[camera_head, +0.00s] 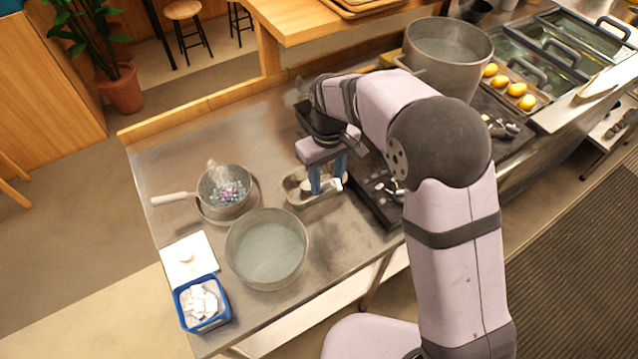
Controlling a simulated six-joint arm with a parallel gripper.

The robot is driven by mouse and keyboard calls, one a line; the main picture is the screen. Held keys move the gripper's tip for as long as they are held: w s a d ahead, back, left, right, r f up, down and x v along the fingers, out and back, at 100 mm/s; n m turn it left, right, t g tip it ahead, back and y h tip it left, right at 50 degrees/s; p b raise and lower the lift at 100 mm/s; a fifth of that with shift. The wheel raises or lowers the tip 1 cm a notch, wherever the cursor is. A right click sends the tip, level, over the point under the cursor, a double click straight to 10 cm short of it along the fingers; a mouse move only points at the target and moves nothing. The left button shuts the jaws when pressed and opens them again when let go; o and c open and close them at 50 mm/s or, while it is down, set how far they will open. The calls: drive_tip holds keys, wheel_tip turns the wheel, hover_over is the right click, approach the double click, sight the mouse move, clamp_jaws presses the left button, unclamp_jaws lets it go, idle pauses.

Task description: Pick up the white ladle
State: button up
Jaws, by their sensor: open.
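My gripper (328,186) points down over a small oblong metal tray (292,190) on the steel counter. Its two blue fingers are apart, and nothing shows clearly held between them. A small white piece (338,184) shows at the right fingertip, at the tray's right end. It may be part of the white ladle, but the fingers and arm hide too much to tell. I cannot tell whether the fingers touch it.
Left of the tray are a pan with a pale handle (172,198) holding bluish beads, a wide round metal bowl (232,262) and a blue tub (228,315) of white pieces. A large pot (462,82) and a tray of yellow items (541,101) stand at upper right.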

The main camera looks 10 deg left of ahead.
drive_tip(key=shift+f+p, duration=0.35)
drive_tip(key=shift+p, duration=0.05)
drive_tip(key=shift+d+f+p, duration=0.1)
drive_tip(key=shift+f+p, duration=0.9)
drive_tip(key=shift+f, duration=1.25)
clamp_jaws()
